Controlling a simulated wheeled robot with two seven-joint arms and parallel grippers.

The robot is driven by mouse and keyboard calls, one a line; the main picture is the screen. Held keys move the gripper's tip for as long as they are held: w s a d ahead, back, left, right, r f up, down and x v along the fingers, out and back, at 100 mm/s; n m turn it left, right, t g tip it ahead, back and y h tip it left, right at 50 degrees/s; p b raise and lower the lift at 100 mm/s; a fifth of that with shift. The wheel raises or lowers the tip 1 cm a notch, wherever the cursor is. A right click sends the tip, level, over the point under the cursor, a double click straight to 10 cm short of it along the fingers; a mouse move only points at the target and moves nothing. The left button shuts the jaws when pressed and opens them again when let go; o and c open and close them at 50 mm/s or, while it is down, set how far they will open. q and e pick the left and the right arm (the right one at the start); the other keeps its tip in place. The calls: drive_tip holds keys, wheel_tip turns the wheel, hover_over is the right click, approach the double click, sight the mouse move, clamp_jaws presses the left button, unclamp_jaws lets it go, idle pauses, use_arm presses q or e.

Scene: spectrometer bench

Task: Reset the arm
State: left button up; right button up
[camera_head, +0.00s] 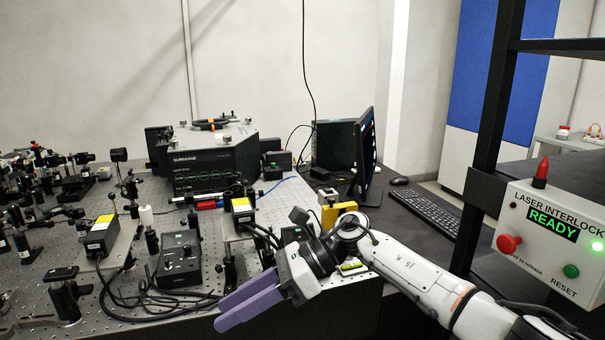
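My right arm (425,280) comes in from the lower right, white with black joints, and reaches left across the front edge of the bench. My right gripper (219,315) has two long purple fingers pointing to the lower left. The fingers lie close together with no clear gap and nothing visible between them. They are in front of the bench's front edge, apart from the equipment. My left arm and gripper are not in view.
The perforated optical bench (125,278) holds a black spectrometer (215,158), a black control box (180,259) with cables, and several mounts. A monitor (366,155) and keyboard (433,212) stand behind my arm. A laser interlock box (543,235) reading READY is at right, beside a black frame post (490,140).

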drive_tip(key=s+a+m+t+y, duration=0.1)
drive_tip(key=s+a+m+y, duration=0.25)
drive_tip(key=m+y, duration=0.2)
drive_tip(key=d+f+m+t+h, duration=0.5)
drive_tip(key=d+f+m+t, duration=0.4)
drive_tip(key=m, duration=0.9)
drive_tip(key=d+f+m+t+h, duration=0.4)
drive_tip(key=d+f+m+t, duration=0.5)
drive_tip(key=m, duration=0.8)
drive_tip(key=s+d+f+m+g+h, duration=0.3)
drive_tip(key=s+d+f+m, duration=0.3)
drive_tip(key=s, duration=0.4)
drive_tip(key=s+d+f+m+g+h, duration=0.3)
drive_tip(key=s+d+f+m, duration=0.2)
drive_tip(key=s+f, duration=0.5)
drive_tip(key=s+d, duration=0.1)
drive_tip(key=d, duration=0.1)
drive_tip(key=shift+d+f+m+g, duration=0.3)
drive_tip(key=shift+d+m+g, duration=0.05)
drive_tip(key=shift+g, duration=0.05)
